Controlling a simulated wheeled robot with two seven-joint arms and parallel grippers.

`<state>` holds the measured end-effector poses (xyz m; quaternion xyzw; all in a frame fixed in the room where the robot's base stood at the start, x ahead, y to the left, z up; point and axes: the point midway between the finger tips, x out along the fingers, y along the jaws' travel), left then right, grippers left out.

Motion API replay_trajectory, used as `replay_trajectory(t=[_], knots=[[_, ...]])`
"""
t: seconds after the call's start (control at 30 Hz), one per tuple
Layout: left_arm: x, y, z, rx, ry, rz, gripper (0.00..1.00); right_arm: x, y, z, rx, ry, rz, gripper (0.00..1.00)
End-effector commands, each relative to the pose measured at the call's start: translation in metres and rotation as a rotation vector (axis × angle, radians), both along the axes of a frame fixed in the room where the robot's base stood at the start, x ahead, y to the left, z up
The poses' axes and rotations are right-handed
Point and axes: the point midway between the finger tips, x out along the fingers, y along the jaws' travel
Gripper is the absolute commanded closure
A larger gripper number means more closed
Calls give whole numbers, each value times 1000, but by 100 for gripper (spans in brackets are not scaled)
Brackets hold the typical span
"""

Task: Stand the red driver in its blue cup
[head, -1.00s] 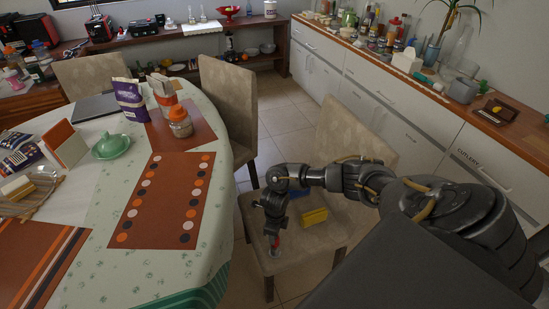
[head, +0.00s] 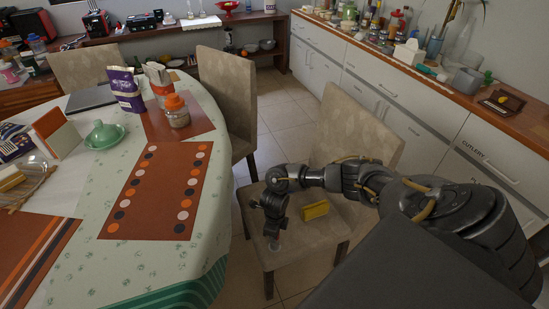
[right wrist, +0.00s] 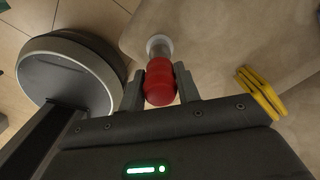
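The red driver (right wrist: 160,82) shows in the right wrist view, its thick handle end towards the camera. My right gripper (right wrist: 161,88) has one finger on each side of the handle, close against it, and looks shut on it. Beyond the handle is a small whitish round piece (right wrist: 159,45) over the chair seat. It also shows in the head view (head: 274,246), just under my right gripper (head: 272,233). I cannot tell whether it touches the driver. No blue cup can be made out now; my arm hides part of the seat. My left gripper is not in view.
A yellow object (head: 315,210) lies on the chair seat (head: 310,240), right of my gripper. The chair back (head: 355,135) rises behind my arm. The laid table (head: 210,240) stands to the left, its edge near the chair.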

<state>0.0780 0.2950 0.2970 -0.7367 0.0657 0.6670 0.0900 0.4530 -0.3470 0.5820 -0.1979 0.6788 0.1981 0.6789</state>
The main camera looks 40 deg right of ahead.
Motion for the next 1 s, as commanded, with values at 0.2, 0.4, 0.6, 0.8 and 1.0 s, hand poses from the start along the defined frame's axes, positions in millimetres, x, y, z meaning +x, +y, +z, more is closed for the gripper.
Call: replay_trajectory(t=[0.2, 0.4, 0.6, 0.8, 1.0], knots=[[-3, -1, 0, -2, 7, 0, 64, 0, 0, 0, 0, 0, 0, 100], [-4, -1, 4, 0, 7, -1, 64, 0, 0, 5, 1, -1, 0, 100], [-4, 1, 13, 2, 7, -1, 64, 0, 0, 16, 1, -1, 0, 100], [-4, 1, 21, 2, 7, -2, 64, 0, 0, 27, 0, 0, 0, 100], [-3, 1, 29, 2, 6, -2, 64, 0, 0, 37, 0, 0, 0, 100]])
